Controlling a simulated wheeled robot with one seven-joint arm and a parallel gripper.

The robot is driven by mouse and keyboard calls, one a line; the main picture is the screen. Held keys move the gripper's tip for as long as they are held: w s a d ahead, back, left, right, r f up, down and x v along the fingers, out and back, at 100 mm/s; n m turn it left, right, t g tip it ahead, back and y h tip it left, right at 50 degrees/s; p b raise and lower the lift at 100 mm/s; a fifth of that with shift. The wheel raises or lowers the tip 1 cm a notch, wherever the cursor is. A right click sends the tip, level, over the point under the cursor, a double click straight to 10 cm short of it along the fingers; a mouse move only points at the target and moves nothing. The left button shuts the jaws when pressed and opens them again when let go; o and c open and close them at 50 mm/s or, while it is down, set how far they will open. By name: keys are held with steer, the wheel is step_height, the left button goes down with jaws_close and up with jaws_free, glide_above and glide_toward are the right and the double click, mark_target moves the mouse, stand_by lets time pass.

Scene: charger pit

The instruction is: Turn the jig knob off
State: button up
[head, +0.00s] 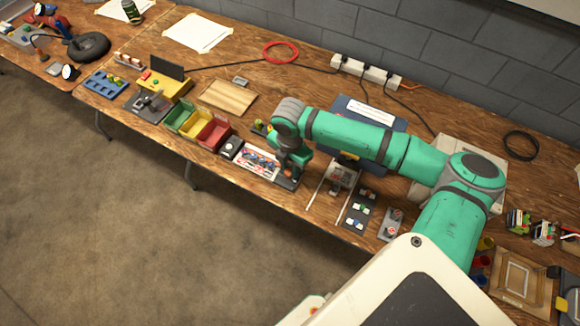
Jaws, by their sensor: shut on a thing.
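My gripper (290,174) points down at the front part of the bench, its fingers low over a small dark base (287,184) beside the tray of colourful parts. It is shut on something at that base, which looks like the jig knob. The fingers and wrist hide the knob, so its angle cannot be told. My green arm reaches across the bench from the right.
A tray of colourful parts (259,160) lies just left of the gripper. A small metal fixture (341,178) and a dark switch panel (359,209) stand to the right. Green, yellow and red bins (213,133) are further left. A wooden board (228,97) lies behind them.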

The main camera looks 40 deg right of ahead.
mark_target(290, 170)
steer(key=shift+d+r, duration=0.1)
stand_by(0.3)
steer(key=o, duration=1.1)
steer(key=shift+c, duration=0.2)
step_height(290, 170, up, 11)
